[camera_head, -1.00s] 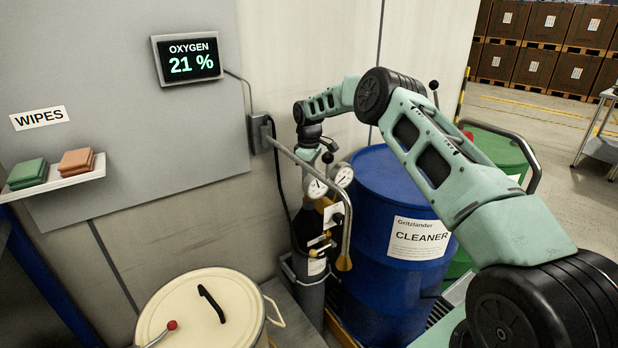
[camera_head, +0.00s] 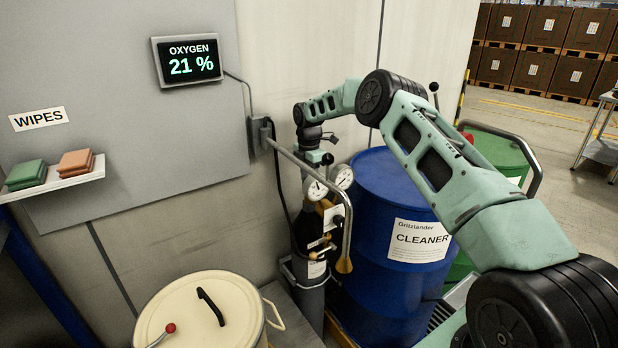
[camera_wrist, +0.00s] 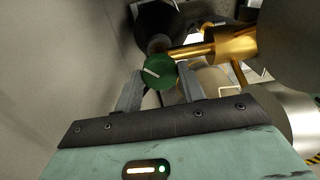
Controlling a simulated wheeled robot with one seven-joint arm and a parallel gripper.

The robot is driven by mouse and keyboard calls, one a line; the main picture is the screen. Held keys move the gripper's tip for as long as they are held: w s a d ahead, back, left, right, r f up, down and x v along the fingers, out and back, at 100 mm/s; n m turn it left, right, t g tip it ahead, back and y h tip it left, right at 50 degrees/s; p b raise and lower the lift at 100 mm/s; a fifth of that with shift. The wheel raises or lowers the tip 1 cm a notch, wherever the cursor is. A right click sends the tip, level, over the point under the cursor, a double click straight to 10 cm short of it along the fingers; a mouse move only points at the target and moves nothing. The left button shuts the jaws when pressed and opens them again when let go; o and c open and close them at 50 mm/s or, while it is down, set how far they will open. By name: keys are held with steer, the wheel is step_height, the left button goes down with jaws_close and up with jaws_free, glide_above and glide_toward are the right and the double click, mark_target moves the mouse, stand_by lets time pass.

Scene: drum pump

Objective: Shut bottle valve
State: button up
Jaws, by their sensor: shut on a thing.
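The gas bottle (camera_head: 311,297) is a dark cylinder standing against the wall, with two round gauges (camera_head: 316,190) and brass fittings at its top. Its valve is a green round handwheel (camera_wrist: 158,74) with a white mark, seen in the wrist view. My gripper (camera_wrist: 160,80) is shut on the handwheel, one grey finger on each side of it. A brass fitting (camera_wrist: 232,45) lies just right of the wheel. In the head view my gripper (camera_head: 319,158) is above the gauges, and the handwheel cannot be made out there.
A blue CLEANER drum (camera_head: 378,285) stands close right of the bottle. A bent metal pipe (camera_head: 347,225) runs in front of the bottle. A cream lidded drum (camera_head: 180,310) is at front left. The wall display (camera_head: 190,55) reads OXYGEN 21 %.

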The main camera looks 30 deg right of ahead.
steer(key=n, duration=0.4)
steer(key=shift+r+n, duration=0.1)
steer(key=shift+n, duration=2.2)
steer(key=o, duration=1)
step_height(320, 180, up, 17)
steer(key=shift+r+b, duration=0.2)
steer(key=shift+b, duration=0.5)
steer(key=shift+f, duration=0.1)
